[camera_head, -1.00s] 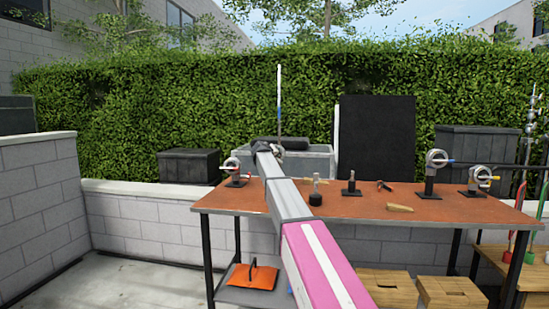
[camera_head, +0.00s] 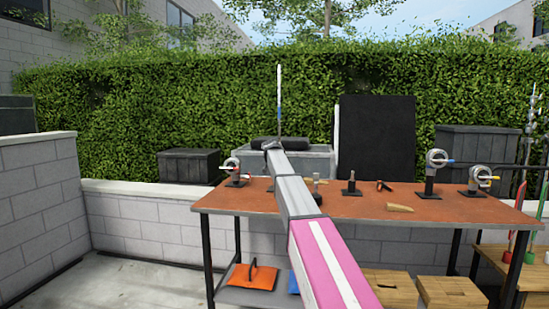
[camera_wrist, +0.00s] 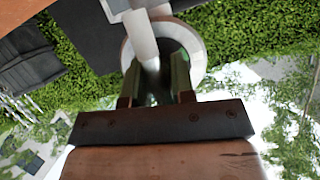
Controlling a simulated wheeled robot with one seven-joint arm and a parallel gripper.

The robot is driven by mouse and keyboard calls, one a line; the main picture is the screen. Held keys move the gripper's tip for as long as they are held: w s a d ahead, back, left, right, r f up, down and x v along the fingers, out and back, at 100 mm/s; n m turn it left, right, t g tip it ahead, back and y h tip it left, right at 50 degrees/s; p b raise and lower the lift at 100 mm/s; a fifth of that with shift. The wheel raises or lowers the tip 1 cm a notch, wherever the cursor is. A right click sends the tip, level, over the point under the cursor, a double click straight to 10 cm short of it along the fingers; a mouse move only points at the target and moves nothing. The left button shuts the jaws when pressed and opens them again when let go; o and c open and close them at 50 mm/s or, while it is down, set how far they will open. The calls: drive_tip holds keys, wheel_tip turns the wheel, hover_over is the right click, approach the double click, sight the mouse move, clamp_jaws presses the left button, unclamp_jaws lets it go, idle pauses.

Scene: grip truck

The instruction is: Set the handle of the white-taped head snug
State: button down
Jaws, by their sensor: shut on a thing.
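In the wrist view a round head with a pale rim (camera_wrist: 196,45) and dark centre lies just beyond my gripper (camera_wrist: 157,78). A pale grey rod (camera_wrist: 143,38) crosses it. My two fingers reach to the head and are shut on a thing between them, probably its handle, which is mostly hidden. I cannot make out white tape. In the head view my arm's end is over the back of the bench, and the fingers are hidden. A thin upright pole (camera_head: 279,95) with white and blue bands rises behind it.
The orange-topped bench (camera_head: 360,207) carries a head at the left (camera_head: 232,166), a blue-handled head (camera_head: 436,160) and a yellow-handled head (camera_head: 479,177) at the right. A small dark stand (camera_head: 351,188) and a wooden wedge (camera_head: 399,208) lie between. A hedge stands behind.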

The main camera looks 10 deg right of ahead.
drive_tip(key=shift+a+m, duration=0.1)
drive_tip(key=shift+m, duration=0.3)
idle(0.3)
drive_tip(key=c, duration=0.9)
unclamp_jaws()
drive_tip(key=shift+c, duration=0.2)
drive_tip(key=v, duration=1)
drive_tip(key=shift+s+r, duration=0.15)
drive_tip(key=shift+s, duration=0.25)
drive_tip(key=shift+s, duration=0.1)
